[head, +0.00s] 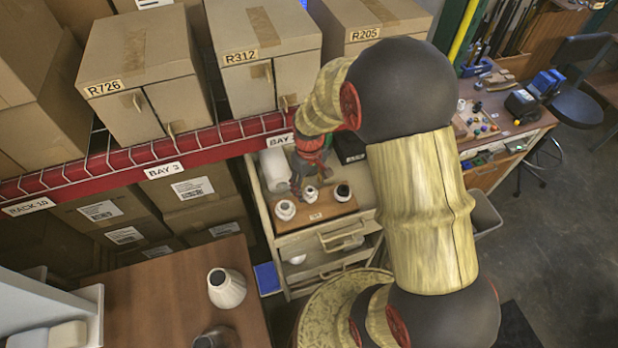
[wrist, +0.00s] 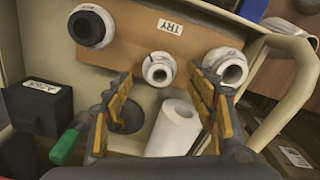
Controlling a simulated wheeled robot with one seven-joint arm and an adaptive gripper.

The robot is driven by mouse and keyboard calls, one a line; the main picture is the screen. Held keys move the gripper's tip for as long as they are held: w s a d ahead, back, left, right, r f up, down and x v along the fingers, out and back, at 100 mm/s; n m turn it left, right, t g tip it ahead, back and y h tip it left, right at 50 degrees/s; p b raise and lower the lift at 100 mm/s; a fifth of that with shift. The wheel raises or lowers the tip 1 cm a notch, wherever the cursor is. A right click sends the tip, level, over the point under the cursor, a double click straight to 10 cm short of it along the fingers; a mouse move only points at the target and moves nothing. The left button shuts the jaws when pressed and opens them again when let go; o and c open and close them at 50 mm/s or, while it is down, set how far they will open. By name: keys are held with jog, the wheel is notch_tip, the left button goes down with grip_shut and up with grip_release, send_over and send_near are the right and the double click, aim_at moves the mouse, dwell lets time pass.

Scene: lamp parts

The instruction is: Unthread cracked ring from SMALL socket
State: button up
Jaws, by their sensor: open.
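Three white sockets stand on a brown board (wrist: 192,42) marked "TRY". The middle one (wrist: 158,69) looks smallest, with a pale collar around its top. The one at the right of the wrist view (wrist: 228,68) is larger, with a dark opening. The one at the left (wrist: 90,27) is widest, with a black centre. In the wrist view my gripper (wrist: 160,88) is open, its yellow fingers apart on either side of the middle socket's near side. I see nothing between them in a grip. In the head view my gripper (head: 310,166) is over the board. No crack or size mark is readable.
A white roll (wrist: 175,128), a black labelled box (wrist: 40,108) and a green handle (wrist: 65,147) are near the board. The drawer cabinet (head: 290,246) has a raised rim. A red shelf beam (head: 190,147) with boxes runs behind. A white vase-shaped part (head: 228,290) stands on the left table.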

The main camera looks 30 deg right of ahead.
jog(key=shift+f, duration=0.9)
jog(key=shift+c, duration=1.2)
jog(key=c, duration=1.2)
jog(key=shift+o, duration=0.2)
jog(key=n, duration=0.7)
jog(key=shift+a+r, duration=0.1)
jog(key=n, duration=0.6)
jog(key=shift+s+n, duration=0.2)
jog(key=shift+n, duration=0.2)
